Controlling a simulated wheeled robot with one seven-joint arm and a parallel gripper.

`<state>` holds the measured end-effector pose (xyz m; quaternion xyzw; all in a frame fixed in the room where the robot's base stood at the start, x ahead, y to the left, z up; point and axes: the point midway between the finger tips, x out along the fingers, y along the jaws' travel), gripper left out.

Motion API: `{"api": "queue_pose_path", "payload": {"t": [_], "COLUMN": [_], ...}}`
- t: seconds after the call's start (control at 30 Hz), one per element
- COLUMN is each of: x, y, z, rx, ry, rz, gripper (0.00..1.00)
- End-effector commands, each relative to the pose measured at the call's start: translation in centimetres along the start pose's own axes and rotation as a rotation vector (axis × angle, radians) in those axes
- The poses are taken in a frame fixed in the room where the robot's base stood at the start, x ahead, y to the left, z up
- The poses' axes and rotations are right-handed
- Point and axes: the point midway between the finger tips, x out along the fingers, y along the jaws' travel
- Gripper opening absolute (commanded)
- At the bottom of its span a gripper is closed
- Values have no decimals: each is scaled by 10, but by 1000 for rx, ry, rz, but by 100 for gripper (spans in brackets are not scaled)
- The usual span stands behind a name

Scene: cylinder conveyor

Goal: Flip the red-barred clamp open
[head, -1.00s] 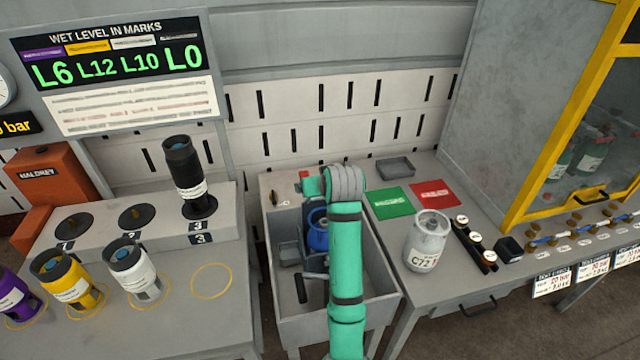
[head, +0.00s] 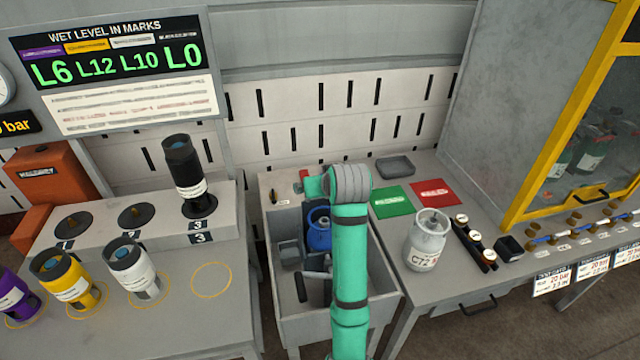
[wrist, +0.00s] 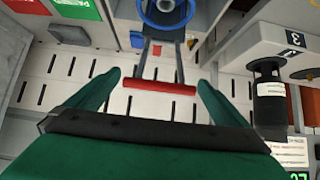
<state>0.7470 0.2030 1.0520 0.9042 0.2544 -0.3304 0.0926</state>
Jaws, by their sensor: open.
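The clamp's red bar (wrist: 160,87) lies crosswise in the wrist view, on two dark grey arms that run up toward a blue ring-topped cylinder (wrist: 165,12). My gripper (wrist: 159,79) is open, with one green finger on each side of the bar. The bar is between the fingers, with a gap at each end; I cannot tell its depth relative to the fingertips. In the head view the blue cylinder (head: 319,232) stands in the grey tub (head: 385,285), partly behind my arm. The fingers cannot be made out in that view.
A white-grey C72 cylinder (head: 428,240) stands on the right bench, near a green mat (head: 391,201) and a red mat (head: 434,193). Purple, yellow and white cylinders are on the left bench, with a black one (head: 184,170) on the raised block. The tub walls are close around my arm.

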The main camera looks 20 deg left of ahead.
Motion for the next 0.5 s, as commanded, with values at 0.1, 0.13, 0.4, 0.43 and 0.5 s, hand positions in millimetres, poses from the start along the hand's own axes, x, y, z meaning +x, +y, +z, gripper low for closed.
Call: {"api": "queue_pose_path", "payload": {"t": [0.1,0.13,0.4,0.43,0.5], "x": [-24,-30,-62,-63,-66], "y": [0,0,0,0,0], "z": [0,-1,0,0,1], "rx": [0,0,0,0,0], "ry": [2,3,0,-1,-2], "rz": [1,0,0,0,-1], "gripper": [100,100,100,100,100]}}
